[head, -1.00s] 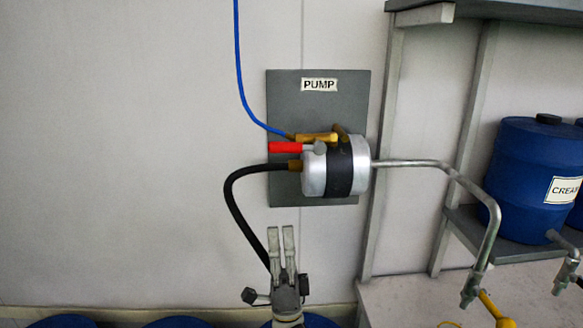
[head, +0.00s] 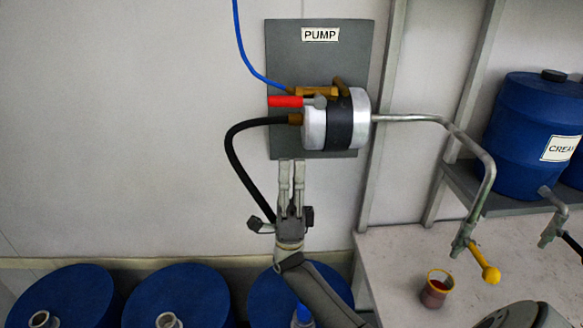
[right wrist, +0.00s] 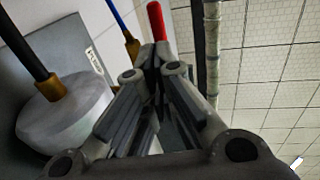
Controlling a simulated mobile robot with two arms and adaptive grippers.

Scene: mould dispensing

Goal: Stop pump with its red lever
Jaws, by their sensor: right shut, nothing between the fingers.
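The pump (head: 314,128) is a silver cylinder with a dark band, mounted on a grey wall plate labelled PUMP. Its red lever (head: 286,101) lies about level across the top, the red handle pointing left. My right gripper (head: 291,165) is below the pump and lever in the head view, fingers pointing up, shut and empty. In the right wrist view the red lever (right wrist: 156,22) shows just beyond the fingertips, upright in that picture; I cannot tell whether they touch. The pump's end (right wrist: 65,118) is at the left there. My left gripper is not in view.
A black hose (head: 232,160) curves left of the pump, and a blue line (head: 243,45) comes from above. A metal pipe (head: 410,118) runs right to a tap with a yellow handle (head: 490,274). A cup (head: 436,288) with reddish contents stands on the table. Blue drums (head: 75,295) stand below.

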